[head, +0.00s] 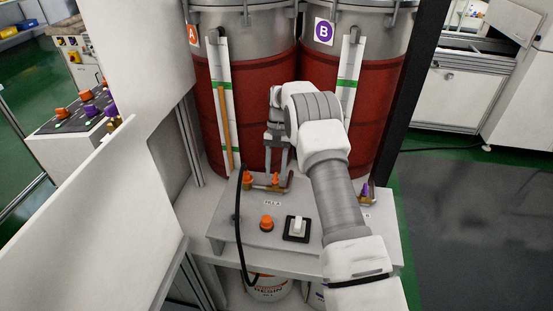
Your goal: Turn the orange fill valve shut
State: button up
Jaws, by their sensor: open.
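The orange fill valve (275,181) sits on a brass fitting at the back of the grey bench, at the foot of drum A, behind a small label that seems to read FILL A. My gripper (277,169) points down with its fingers apart, right at the orange valve handle. The fingers partly hide the handle. I cannot tell whether they touch it, nor its exact angle.
A second orange part (247,178) and a black hose (239,225) are just left. An orange knob (267,223) and a white switch (296,227) stand on the bench front. A purple valve (365,191) is right of my arm. Red drums (270,80) stand close behind.

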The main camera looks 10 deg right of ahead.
jog(key=p+v, duration=0.2)
jog(key=v, duration=0.9)
jog(key=shift+r+p, duration=0.3)
jog(key=shift+p, duration=0.05)
jog(key=shift+w, duration=0.1)
